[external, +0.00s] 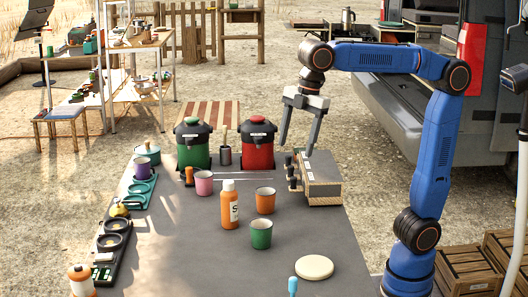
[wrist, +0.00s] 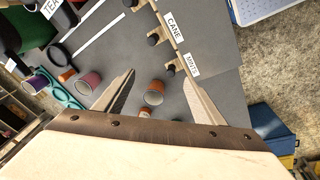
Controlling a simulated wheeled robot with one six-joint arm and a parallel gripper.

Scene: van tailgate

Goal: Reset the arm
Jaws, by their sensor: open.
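My gripper (external: 300,143) is open and empty, held above the back right part of the grey table, near the dispenser box with black knobs (external: 322,180). In the wrist view my gripper (wrist: 165,88) has its two fingers spread wide over the table, with an orange cup (wrist: 154,92) showing between them, lower down. My blue arm rises at the right of the table and bends over toward the left.
A green urn (external: 193,146) and a red urn (external: 257,148) stand at the back. A pink cup (external: 204,183), an orange bottle (external: 229,208), a green cup (external: 261,234) and a pale round board (external: 314,267) stand on the table (external: 190,262). Black ring holders (external: 113,243) line the left edge.

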